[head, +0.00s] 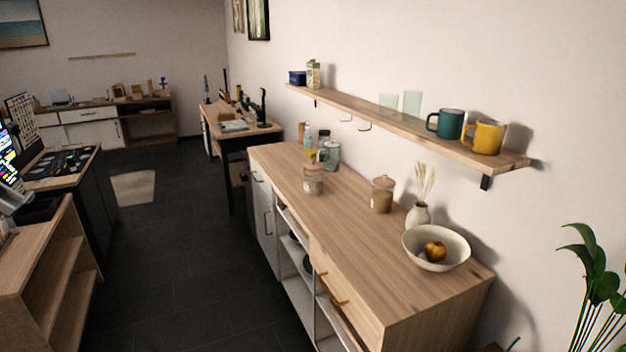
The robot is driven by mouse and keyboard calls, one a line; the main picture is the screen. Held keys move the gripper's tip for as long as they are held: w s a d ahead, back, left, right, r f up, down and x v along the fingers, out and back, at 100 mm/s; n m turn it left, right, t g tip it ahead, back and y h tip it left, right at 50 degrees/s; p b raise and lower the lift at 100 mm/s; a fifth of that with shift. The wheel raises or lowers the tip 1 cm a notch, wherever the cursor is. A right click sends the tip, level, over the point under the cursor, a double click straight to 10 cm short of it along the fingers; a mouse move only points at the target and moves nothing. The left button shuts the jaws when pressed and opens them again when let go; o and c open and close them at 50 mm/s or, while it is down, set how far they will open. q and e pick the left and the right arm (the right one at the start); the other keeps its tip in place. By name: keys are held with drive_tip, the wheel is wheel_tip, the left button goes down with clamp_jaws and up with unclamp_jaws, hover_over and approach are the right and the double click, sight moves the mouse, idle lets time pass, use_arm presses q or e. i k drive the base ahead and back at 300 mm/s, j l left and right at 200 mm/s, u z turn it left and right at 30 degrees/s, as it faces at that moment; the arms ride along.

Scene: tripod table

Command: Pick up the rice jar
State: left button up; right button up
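Two lidded jars stand upright on the long wooden counter (345,238). The jar with pale contents (313,182) stands near the counter's left edge and looks like the rice jar, though the contents are too small to be sure. The other jar (382,197), with browner contents and a wooden lid, stands farther right near the wall. Neither of my grippers is in view.
A white bowl with fruit (418,257) and a vase (418,216) stand at the counter's near end. Bottles and a grey canister (332,156) stand behind the pale jar. A wall shelf (400,122) holds mugs and glasses above. The dark floor (190,250) left of the counter is clear.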

sight(313, 180)
drive_tip(key=i+j+u, duration=0.15)
drive_tip(key=j+u, duration=0.25)
drive_tip(key=i+j+u, duration=0.2)
drive_tip(key=j+u, duration=0.25)
drive_tip(key=i+j+u, duration=0.25)
drive_tip(key=u, duration=0.15)
drive_tip(key=i+j+u, duration=0.4)
drive_tip(key=i+j, duration=0.1)
drive_tip(key=i, duration=0.2)
drive_tip(key=i+j, duration=0.15)
drive_tip(key=i, duration=0.15)
drive_tip(key=i+z, duration=0.15)
drive_tip(key=z, duration=0.25)
drive_tip(key=i+z, duration=0.15)
drive_tip(key=z, duration=0.2)
drive_tip(key=i+z, duration=0.2)
drive_tip(key=z, duration=0.2)
drive_tip(key=i+z, duration=0.15)
drive_tip(key=z, duration=0.2)
